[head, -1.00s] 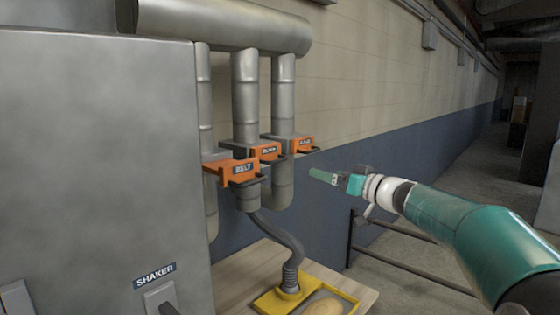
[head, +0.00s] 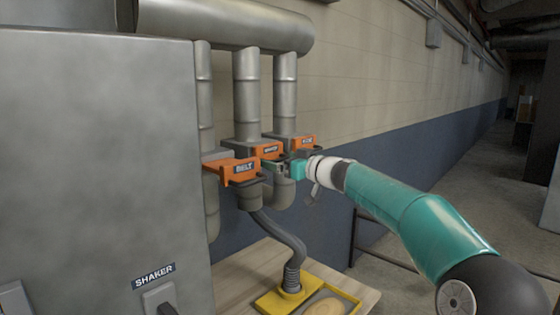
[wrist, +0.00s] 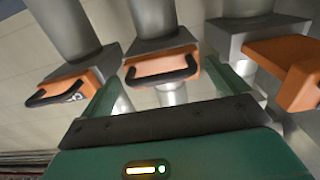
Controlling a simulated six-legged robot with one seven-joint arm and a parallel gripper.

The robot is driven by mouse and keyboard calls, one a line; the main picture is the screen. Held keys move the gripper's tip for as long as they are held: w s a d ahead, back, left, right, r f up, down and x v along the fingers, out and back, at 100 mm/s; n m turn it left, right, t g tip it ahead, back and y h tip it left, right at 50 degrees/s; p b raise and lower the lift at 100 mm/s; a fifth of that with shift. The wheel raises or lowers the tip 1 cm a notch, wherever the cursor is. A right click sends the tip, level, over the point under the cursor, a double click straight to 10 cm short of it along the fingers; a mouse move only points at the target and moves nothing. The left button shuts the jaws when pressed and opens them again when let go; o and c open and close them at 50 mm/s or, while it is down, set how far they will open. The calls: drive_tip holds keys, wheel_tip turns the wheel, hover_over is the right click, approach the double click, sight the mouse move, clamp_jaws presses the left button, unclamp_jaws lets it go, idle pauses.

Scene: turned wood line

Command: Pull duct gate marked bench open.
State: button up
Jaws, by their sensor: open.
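The bench duct gate (head: 268,151) is the middle one of three orange gates, with a small dark label and a black handle. It also shows in the middle of the wrist view (wrist: 160,66), which is upside down, with its black handle (wrist: 162,77) facing me. My gripper (head: 279,168) is open at the front of this gate. In the wrist view the two green fingers stand either side of the gate's front, with the handle between them and no grip on it. Whether a finger touches the gate I cannot tell.
The belt gate (head: 236,170) is nearer the head camera, and its orange slide sticks out farther. A third gate (head: 305,141) is beyond, close to my gripper. A grey cabinet (head: 95,150) fills the left. A hose (head: 288,238) runs down to a yellow-framed bench fixture.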

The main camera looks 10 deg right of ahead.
drive_tip(key=shift+w+a, duration=0.35)
drive_tip(key=shift+w, duration=0.15)
drive_tip(key=c, duration=1.2)
drive_tip(key=v, duration=0.8)
drive_tip(key=shift+s+d+r, duration=0.1)
drive_tip(key=shift+s+d, duration=0.15)
drive_tip(key=shift+s, duration=0.05)
drive_tip(key=shift+c, duration=0.2)
